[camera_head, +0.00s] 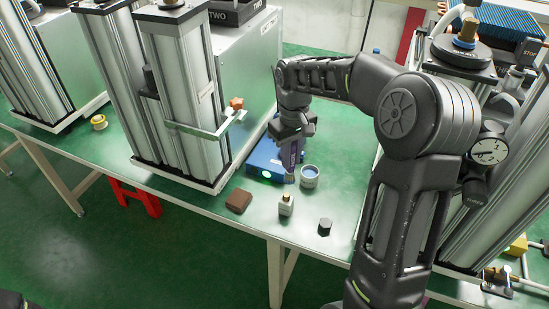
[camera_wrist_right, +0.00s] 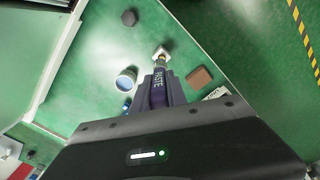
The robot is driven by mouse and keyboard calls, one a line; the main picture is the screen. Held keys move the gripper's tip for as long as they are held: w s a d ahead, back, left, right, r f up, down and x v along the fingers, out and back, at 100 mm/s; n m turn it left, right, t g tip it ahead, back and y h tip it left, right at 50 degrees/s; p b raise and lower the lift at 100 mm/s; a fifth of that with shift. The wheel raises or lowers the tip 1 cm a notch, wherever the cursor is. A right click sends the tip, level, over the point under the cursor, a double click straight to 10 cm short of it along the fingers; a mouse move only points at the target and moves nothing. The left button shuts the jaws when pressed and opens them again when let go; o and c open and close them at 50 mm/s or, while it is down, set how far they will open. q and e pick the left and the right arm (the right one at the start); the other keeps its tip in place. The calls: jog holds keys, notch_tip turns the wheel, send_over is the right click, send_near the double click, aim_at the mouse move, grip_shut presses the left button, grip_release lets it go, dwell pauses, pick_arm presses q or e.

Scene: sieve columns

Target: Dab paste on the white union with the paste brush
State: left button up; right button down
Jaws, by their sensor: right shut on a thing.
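My right gripper (camera_head: 292,146) is shut on the paste brush (camera_head: 293,160), a dark purple handle marked PASTE, which also shows in the right wrist view (camera_wrist_right: 158,88). The brush points down, its tip beside the grey cup and behind the white union in the head view. The white union (camera_head: 286,206), a small pale piece with a brass-coloured top, stands on the green bench near its front edge. In the right wrist view the brush tip partly covers the union (camera_wrist_right: 164,49); I cannot tell from that view how far apart they are.
A grey cup with bluish contents (camera_head: 309,177) stands right of the brush. A blue box (camera_head: 264,160) lies behind it. A brown block (camera_head: 239,201) and a black hexagonal piece (camera_head: 325,227) flank the union. Metal columns (camera_head: 188,90) rise at left.

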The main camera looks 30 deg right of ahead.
aim_at(287, 174)
jog(key=shift+w+a, duration=0.15)
jog(key=shift+w, duration=0.15)
jog(key=shift+w+f, duration=0.15)
jog(key=shift+w, duration=0.15)
jog(key=shift+s, duration=0.15)
jog(key=shift+f, duration=0.15)
notch_tip(287, 174, down, 5)
jog(key=b, duration=0.4)
jog(key=shift+f, duration=0.35)
jog(key=shift+f+b, duration=0.55)
jog(key=shift+b, duration=0.05)
dwell(1.5)
